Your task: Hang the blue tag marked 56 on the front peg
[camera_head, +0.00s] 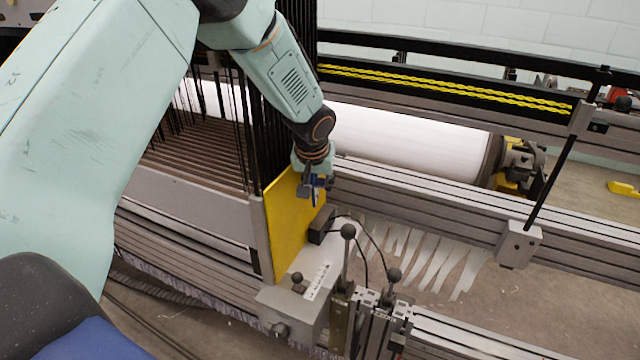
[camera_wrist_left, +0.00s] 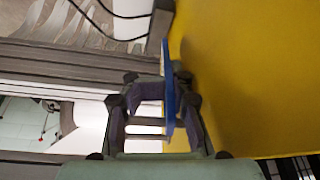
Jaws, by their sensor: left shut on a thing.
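The blue tag (camera_head: 316,197) is held by my left gripper (camera_head: 318,184) in front of the yellow panel (camera_head: 290,222). In the left wrist view the blue tag (camera_wrist_left: 169,92) shows nearly edge-on as a thin upright strip between the fingers of the left gripper (camera_wrist_left: 155,88). The yellow panel (camera_wrist_left: 250,75) fills the right of that view, close beside the tag. No number can be read on the tag. I cannot make out the front peg for certain in either view. My right gripper is not in view.
A dark block (camera_head: 321,225) with cables sits by the panel's right edge, below the gripper. Levers with black knobs (camera_head: 348,231) stand in front. Dense black rods (camera_head: 268,130) rise left of the gripper. A white roller (camera_head: 410,142) lies behind.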

